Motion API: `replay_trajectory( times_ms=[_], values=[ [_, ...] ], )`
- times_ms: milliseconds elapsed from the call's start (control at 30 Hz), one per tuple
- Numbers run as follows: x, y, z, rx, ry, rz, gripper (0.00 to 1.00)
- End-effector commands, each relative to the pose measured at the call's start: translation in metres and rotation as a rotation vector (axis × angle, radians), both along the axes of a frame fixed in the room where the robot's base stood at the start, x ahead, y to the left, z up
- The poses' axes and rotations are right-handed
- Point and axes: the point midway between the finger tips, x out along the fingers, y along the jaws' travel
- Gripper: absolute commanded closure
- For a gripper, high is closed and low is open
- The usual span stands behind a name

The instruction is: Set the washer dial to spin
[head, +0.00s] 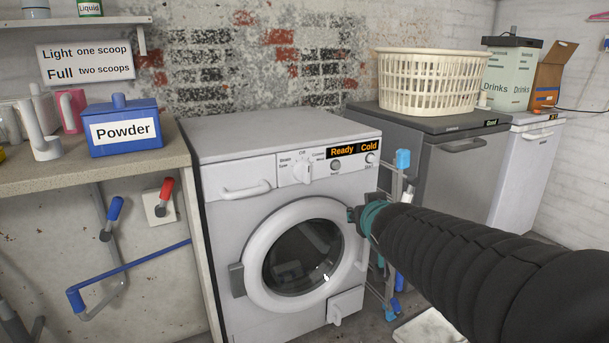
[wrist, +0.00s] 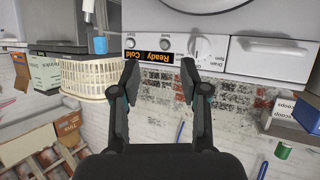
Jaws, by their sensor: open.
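The white washer (head: 225,150) stands in the middle of the head view, its round door shut. Its program dial (head: 302,170) is a white knob on the front panel, with small labels around it, "Off" above and others to the left and right. The knob's grip looks roughly upright, but its exact setting is hard to read. The display (head: 355,150) shows "Ready" and "Cold". My gripper (wrist: 160,68) is open and empty, apart from the dial. In the upside-down wrist view, the dial (wrist: 202,46) lies just beyond the right finger. In the head view my arm mostly hides the gripper.
A drawer handle (head: 245,190) is left of the dial, and smaller knobs are right of it. A counter (head: 60,175) with a blue powder box (head: 125,140) stands left. A grey appliance (head: 440,160) bearing a laundry basket (head: 428,82) and a folded rack (head: 398,235) stand right.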

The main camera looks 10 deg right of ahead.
Motion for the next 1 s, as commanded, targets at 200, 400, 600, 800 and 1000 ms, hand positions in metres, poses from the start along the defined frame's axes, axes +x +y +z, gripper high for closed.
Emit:
replay_trajectory(
  times_ms=[200, 400, 600, 800, 1000],
  values=[
    [0.091, -0.001, 0.005, 0.021, -0.244, 0.169, 0.55],
    [0.131, 0.013, -0.002, 0.087, -0.365, 0.346, 0.55],
    [0.142, 0.022, -0.006, 0.127, -0.405, 0.433, 0.55],
    [0.16, 0.028, -0.006, 0.131, -0.41, 0.442, 0.55],
    [0.194, 0.04, -0.006, 0.13, -0.408, 0.442, 0.55]
  ],
)
